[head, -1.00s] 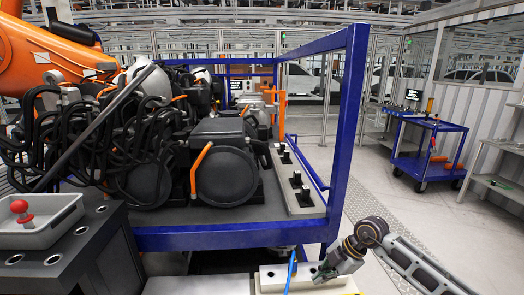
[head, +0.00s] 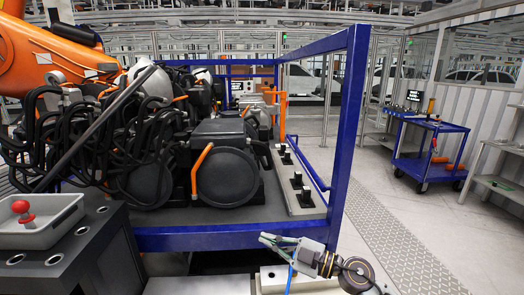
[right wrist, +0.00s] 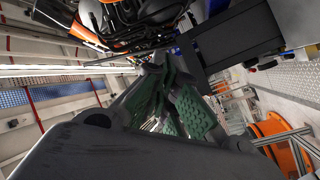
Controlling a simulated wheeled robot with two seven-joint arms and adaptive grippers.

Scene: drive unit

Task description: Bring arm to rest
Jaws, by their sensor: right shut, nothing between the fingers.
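My right gripper (head: 268,240) shows in the head view, low and right of centre. Its fingers point left, just in front of the lower beam of the blue frame (head: 240,236). It is shut and holds nothing. My right arm runs from it down to the bottom edge, to the right. In the right wrist view the fingers of the right gripper (right wrist: 178,100) show green pads, with the drive unit beyond them at the top. My left gripper is in neither view.
The drive unit (head: 225,175) with black hoses stands inside the blue frame. A grey tray (head: 40,222) with a red knob (head: 20,207) is at the left. Below my right gripper is a light block (head: 272,281) with a blue strip. Open floor lies to the right, before a blue cart (head: 428,150).

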